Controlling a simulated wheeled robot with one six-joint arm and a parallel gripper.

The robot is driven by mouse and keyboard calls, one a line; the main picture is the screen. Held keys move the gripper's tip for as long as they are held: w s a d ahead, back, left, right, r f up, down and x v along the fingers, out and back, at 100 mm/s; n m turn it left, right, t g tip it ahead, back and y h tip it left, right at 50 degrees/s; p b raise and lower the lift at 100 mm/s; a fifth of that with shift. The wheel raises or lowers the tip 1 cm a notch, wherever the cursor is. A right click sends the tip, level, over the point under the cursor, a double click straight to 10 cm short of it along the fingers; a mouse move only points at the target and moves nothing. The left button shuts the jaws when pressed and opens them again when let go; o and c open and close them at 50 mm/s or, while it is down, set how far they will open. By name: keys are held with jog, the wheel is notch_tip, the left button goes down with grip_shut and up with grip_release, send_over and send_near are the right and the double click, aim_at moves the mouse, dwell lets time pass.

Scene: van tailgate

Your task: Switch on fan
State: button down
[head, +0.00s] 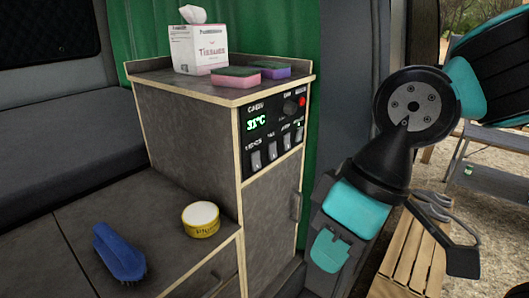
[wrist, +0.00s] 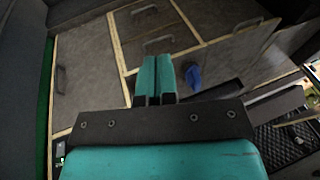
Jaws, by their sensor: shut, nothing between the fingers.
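A black control panel (head: 272,128) is set in the upper front of the grey cabinet. It has a green display (head: 257,123) that appears to read 31°C, a dark knob (head: 290,107), a red button (head: 302,101) and a row of several rocker switches (head: 271,149). The labels are too small to read surely, so I cannot tell which switch is the fan's or how it is set. My gripper (wrist: 155,62) shows in the wrist view with its teal fingers together and empty, pointing towards cabinet fronts. In the head view my arm stands right of the panel, apart from it.
A tissue box (head: 198,48) and two sponges (head: 236,76) (head: 263,67) sit on the cabinet top. A blue brush (head: 118,252) and a round yellow-labelled tin (head: 201,219) lie on the lower counter. A slatted wooden bench (head: 412,258) stands outside at right.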

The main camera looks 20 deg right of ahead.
jog(key=w+d+r+m+t+p, duration=0.1)
jog(key=w+d+m+t+p, duration=0.1)
jog(key=w+d+m, duration=0.3)
jog(key=w+d+r+m+t+p, duration=0.1)
jog(key=w+d+m+t, duration=0.4)
jog(key=w+m, duration=0.8)
jog(key=w+d+r, duration=0.1)
jog(key=w, duration=0.3)
jog(key=shift+y+p, duration=0.35)
jog(key=shift+y, duration=0.05)
jog(key=shift+w+r, duration=0.1)
jog(key=shift+w, duration=0.05)
